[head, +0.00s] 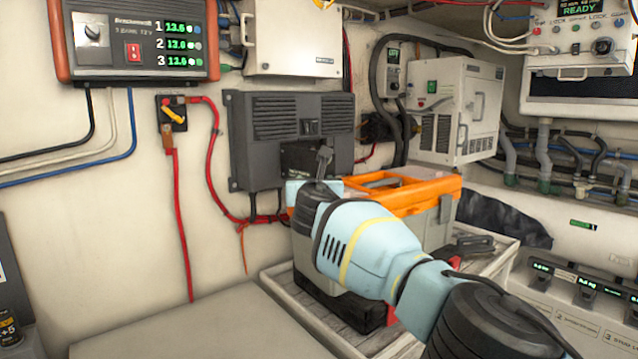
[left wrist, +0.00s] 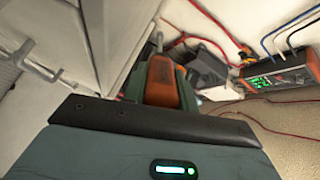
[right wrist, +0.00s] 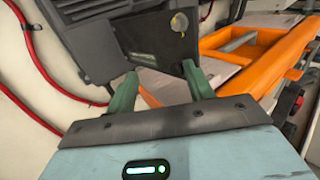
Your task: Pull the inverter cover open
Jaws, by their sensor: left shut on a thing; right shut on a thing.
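The inverter (head: 290,118) is a dark grey finned box on the wall in the head view. Its cover is a dark panel at the lower front, partly hidden by my right gripper in the head view. In the left wrist view my left gripper (left wrist: 160,88) is shut on an orange object (left wrist: 162,78) with a pale shaft. My left gripper is outside the head view.
An orange-topped grey toolbox (head: 440,215) stands in a tray just right of and below the inverter, close to my right arm. Red cables (head: 212,170) hang left of the inverter. A charger (head: 140,40) is upper left. A bare pale surface (head: 190,320) lies at lower left.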

